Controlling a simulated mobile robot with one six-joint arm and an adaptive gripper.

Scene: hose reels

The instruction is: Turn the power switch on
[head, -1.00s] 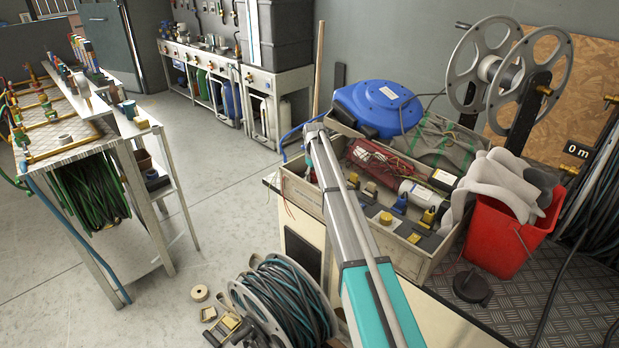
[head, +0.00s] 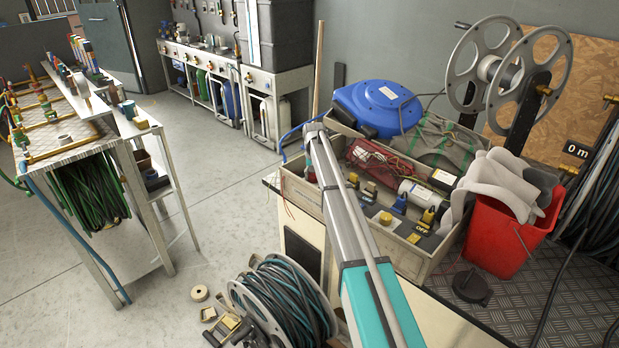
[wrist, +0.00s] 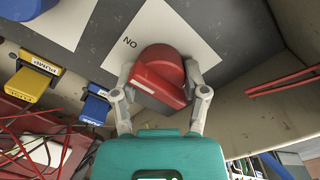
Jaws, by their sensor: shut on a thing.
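In the wrist view a red rotary switch knob (wrist: 158,62) sits on a white plate (wrist: 195,32) on a grey panel. The word ON shows upside down on the plate, left of the knob. My gripper (wrist: 160,82) has a finger on each side of the knob and is shut on it. In the head view my arm hides most of the gripper; a bit of red (head: 311,174) shows beside the arm's far end, inside the tray (head: 302,195). I cannot read a power label.
Beside the knob are a blue switch (wrist: 94,106) and a yellow switch (wrist: 34,82) marked PUMP. The tray wall (wrist: 260,112) is close on the right. A red bucket (head: 500,245) stands right of the tray.

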